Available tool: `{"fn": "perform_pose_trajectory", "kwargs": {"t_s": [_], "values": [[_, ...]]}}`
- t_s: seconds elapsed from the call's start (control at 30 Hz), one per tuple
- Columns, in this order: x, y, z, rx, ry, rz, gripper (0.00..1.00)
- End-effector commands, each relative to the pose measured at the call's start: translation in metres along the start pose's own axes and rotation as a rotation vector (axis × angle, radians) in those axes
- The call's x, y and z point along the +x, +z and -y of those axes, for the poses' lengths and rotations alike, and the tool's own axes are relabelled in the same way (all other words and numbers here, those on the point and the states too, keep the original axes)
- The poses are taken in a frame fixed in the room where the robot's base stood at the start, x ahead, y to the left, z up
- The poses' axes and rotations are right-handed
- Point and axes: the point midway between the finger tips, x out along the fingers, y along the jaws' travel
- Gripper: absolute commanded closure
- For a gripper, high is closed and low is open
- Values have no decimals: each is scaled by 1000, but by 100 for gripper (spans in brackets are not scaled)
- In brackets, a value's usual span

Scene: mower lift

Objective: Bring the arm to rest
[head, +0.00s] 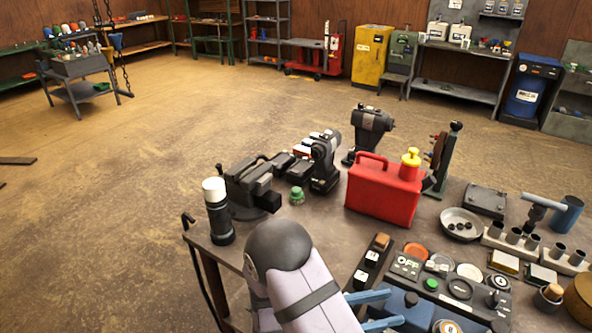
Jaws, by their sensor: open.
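My arm, pale grey with a dark rounded joint, rises at the bottom centre of the head view, over the front edge of the workbench (339,243). My gripper (390,307) shows as two blue fingers pointing right, apart from each other, with nothing seen between them. The fingers are in front of a blue-topped unit (408,304) with buttons; I cannot tell whether they touch it. The gripper's base is hidden behind my arm.
A red fuel can (381,197) with a yellow cap stands behind the gripper. A dark vise (250,188) and a white-topped black cylinder (218,212) stand left. A control panel (408,265), bowl (461,224) and small parts crowd the right. The floor at left is largely clear.

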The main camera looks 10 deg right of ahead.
Motion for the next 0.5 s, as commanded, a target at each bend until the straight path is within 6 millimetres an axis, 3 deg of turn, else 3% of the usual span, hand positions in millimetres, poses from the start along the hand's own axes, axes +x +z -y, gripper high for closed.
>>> {"fn": "perform_pose_trajectory", "kwargs": {"t_s": [0.17, 0.3, 0.5], "values": [[3, 2, 29, 78, -147, -91, 57], [1, -4, 64, 182, -328, -248, 57], [-32, -24, 108, 435, -652, -568, 57]]}}
